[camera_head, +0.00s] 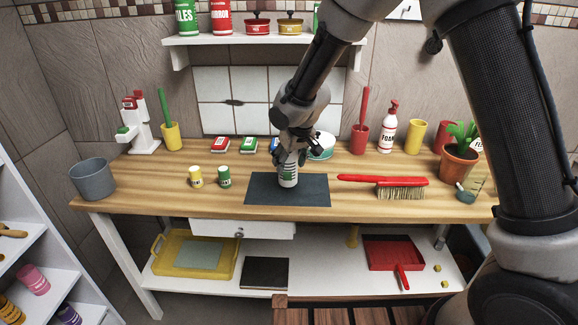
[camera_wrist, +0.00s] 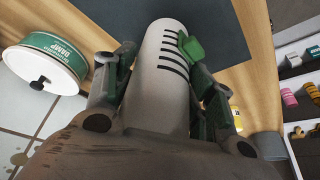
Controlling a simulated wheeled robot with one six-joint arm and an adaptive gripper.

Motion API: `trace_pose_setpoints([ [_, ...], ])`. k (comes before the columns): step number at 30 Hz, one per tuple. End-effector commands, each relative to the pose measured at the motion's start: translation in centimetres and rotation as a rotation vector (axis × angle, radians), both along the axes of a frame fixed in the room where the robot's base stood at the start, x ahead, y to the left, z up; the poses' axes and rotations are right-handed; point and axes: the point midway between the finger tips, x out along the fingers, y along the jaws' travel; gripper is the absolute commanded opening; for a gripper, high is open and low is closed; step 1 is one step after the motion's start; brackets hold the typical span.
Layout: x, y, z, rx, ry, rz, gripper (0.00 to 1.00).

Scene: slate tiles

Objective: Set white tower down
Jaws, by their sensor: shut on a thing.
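The white tower (camera_head: 288,177) is a white cylinder with a green patch and dark marks. It is upright over the dark slate mat (camera_head: 262,196), its lower end against the mat in the picture; I cannot tell if it touches. In the wrist view the white tower (camera_wrist: 158,85) shows black stripes and a green part on its side. My gripper (camera_head: 291,153) is shut on its upper part, with one finger on each side. In the wrist view my gripper (camera_wrist: 160,88) hides some of its sides.
A red brush (camera_head: 385,181) lies right of the mat. Yellow and green small jars (camera_head: 196,176) stand to the left. A white-and-green round tin (camera_head: 322,146) stands behind, close to my gripper. The mat around the tower is clear.

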Motion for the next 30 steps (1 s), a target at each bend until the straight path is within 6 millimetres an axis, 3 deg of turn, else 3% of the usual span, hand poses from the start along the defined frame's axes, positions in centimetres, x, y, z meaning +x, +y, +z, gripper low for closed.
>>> trace_pose_setpoints([
  [4, 0.0, -0.1, -1.7, -0.001, 0.002, 0.000, 0.28],
  [15, 0.0, 0.0, -2.1, -0.001, 0.001, 0.000, 0.28],
  [16, 0.0, 0.0, -2.0, 0.000, 0.000, -0.001, 0.60],
  [19, 0.0, 0.0, -2.0, 0.000, 0.001, -0.001, 0.78],
  [30, 0.0, 0.0, -1.9, 0.000, 0.000, 0.000, 0.80],
])
